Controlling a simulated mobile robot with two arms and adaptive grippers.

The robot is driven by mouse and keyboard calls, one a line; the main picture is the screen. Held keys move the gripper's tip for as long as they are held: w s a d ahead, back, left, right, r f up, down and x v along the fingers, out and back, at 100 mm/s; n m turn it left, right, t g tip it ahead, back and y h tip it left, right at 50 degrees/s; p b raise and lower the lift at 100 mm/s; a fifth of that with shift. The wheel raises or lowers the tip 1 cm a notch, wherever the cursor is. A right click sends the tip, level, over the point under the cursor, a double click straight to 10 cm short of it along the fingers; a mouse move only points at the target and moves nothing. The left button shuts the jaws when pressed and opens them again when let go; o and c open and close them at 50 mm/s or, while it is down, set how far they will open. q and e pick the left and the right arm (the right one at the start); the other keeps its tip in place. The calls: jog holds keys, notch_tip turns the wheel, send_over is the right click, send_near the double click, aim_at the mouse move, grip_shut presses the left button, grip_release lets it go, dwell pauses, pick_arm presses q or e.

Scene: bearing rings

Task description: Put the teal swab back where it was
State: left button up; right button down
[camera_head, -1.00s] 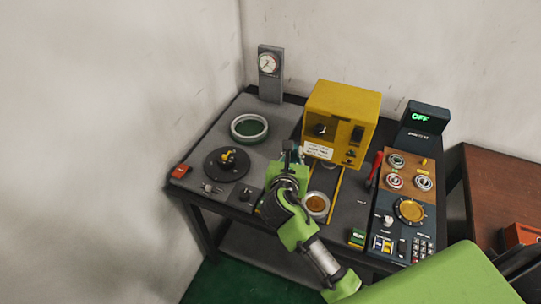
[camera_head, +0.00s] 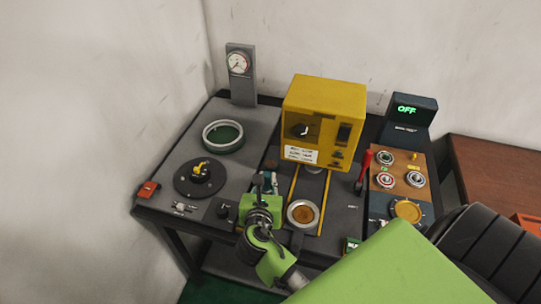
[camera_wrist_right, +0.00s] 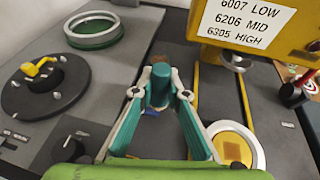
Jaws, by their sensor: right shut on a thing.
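The teal swab (camera_wrist_right: 159,88) stands between the two fingertips of my right gripper (camera_wrist_right: 160,97) in the right wrist view. It has a broad teal body and a brown part at its far end. My right gripper is shut on it. In the head view this gripper (camera_head: 264,186) is over the dark table, left of the yellow-railed track and the gold-centred dish (camera_head: 302,214). The swab is small there and partly hidden by the gripper. I cannot tell whether its lower end touches the table. A small blue patch (camera_wrist_right: 151,113) shows below it. My left gripper is not in view.
A yellow machine (camera_head: 325,110) stands behind the track. To the left are a green-centred ring (camera_head: 223,136) and a black turntable with a yellow knob (camera_head: 200,172). A red lever (camera_head: 364,168) and control panel (camera_head: 401,178) are to the right. The display (camera_head: 407,110) reads OFF.

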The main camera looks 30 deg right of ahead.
notch_tip(320, 180, down, 2)
jog(key=w+d, duration=0.1)
jog(key=w, duration=0.1)
jog(key=w+d+p, duration=0.1)
jog(key=w+d, duration=0.3)
jog(key=shift+w+d+r+p, duration=0.15)
jog(key=shift+w+r+p, duration=0.15)
jog(key=shift+w+d, duration=0.35)
jog(key=shift+w, duration=0.1)
jog(key=w+d, duration=0.2)
jog(key=w, duration=0.1)
jog(key=shift+d+p, duration=0.15)
jog(key=shift+p, duration=0.2)
jog(key=shift+s+f, duration=0.1)
jog(key=shift+f, duration=0.6)
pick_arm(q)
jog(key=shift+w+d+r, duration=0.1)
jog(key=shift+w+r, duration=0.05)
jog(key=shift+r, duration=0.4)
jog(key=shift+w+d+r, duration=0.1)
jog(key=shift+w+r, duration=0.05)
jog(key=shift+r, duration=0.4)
pick_arm(e)
jog(key=shift+s+r, duration=0.1)
